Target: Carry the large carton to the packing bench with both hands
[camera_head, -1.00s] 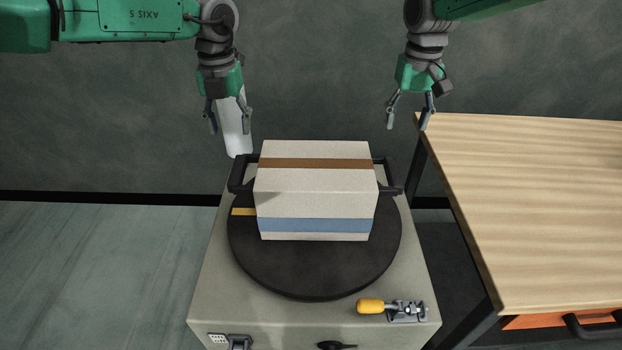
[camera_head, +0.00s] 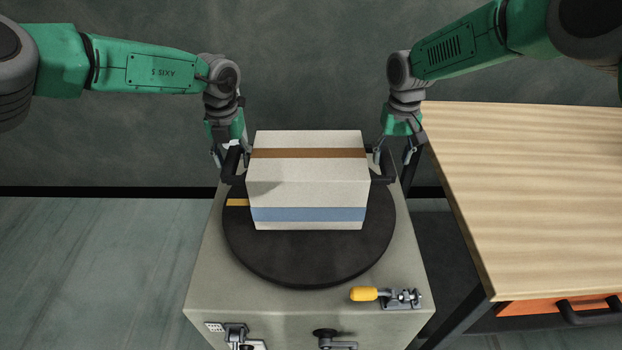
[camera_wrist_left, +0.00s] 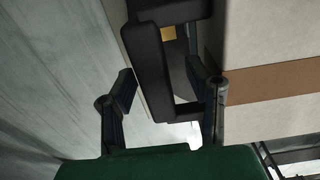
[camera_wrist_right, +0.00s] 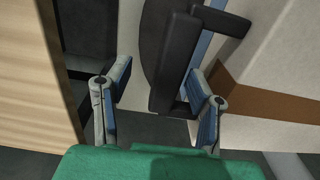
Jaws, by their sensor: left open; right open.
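The large carton (camera_head: 308,185) is pale with a brown band and a blue band. It sits on the round black turntable (camera_head: 310,262) of the grey kiln car, with a black handle on each side. My left gripper (camera_head: 230,160) is open at the left handle (camera_wrist_left: 155,75); in the left wrist view its fingers (camera_wrist_left: 165,95) stand on either side of the handle bar. My right gripper (camera_head: 393,160) is open at the right handle (camera_wrist_right: 178,70); in the right wrist view its fingers (camera_wrist_right: 160,85) stand on either side of that bar. Whether the fingers touch the bars is unclear.
The packing bench (camera_head: 530,190) with a light wooden top stands to the right, its visible top clear. An orange drawer front (camera_head: 560,305) with a dark handle is below it. A yellow-handled clamp (camera_head: 385,297) sits on the kiln car's front right corner.

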